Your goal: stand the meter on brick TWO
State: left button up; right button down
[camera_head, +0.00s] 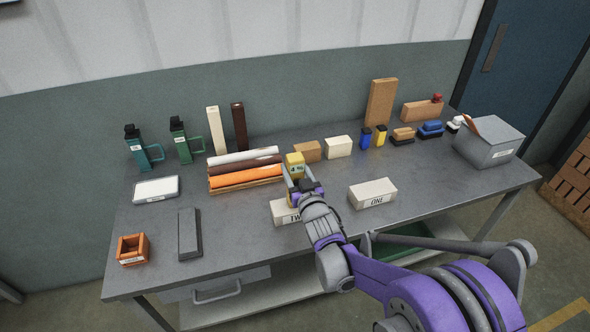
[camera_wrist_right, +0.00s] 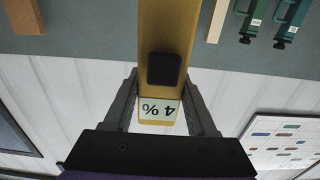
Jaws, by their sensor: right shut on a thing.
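The yellow meter (camera_head: 295,162) is held in my right gripper (camera_head: 302,184). In the right wrist view, the meter (camera_wrist_right: 168,108) sits between the two dark fingers (camera_wrist_right: 168,110), with its "4 %" display and black button facing the camera. Brick TWO (camera_head: 282,213), a pale block, lies on the table just below the gripper in the head view, partly hidden by my right arm. The meter appears raised, but its exact height over the brick cannot be told. Brick ONE (camera_head: 372,193) lies to the right. My left gripper is out of view.
On the grey table (camera_head: 235,225), rolls (camera_head: 246,177) lie in a wooden tray left of the meter. A tan block (camera_head: 307,152) and a cream block (camera_head: 338,147) stand behind.

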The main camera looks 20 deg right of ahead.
jog(key=shift+f, duration=0.25)
jog(key=shift+c, duration=1)
grip_release()
jog(key=shift+r, duration=0.1)
jog(key=shift+r, duration=0.15)
jog(key=shift+s, duration=0.25)
jog(key=s+f+g, duration=0.3)
jog(key=s+g, duration=0.1)
jog(key=s, duration=0.8)
jog(key=s+f+g, duration=0.4)
jog(key=s, duration=0.8)
jog(key=s+f+g+b, duration=0.1)
jog(key=s+f+g, duration=0.3)
jog(key=s, duration=0.8)
jog(key=shift+s+d+f+g+h, duration=0.15)
jog(key=shift+s+f+g+h, duration=0.15)
jog(key=shift+g, duration=0.2)
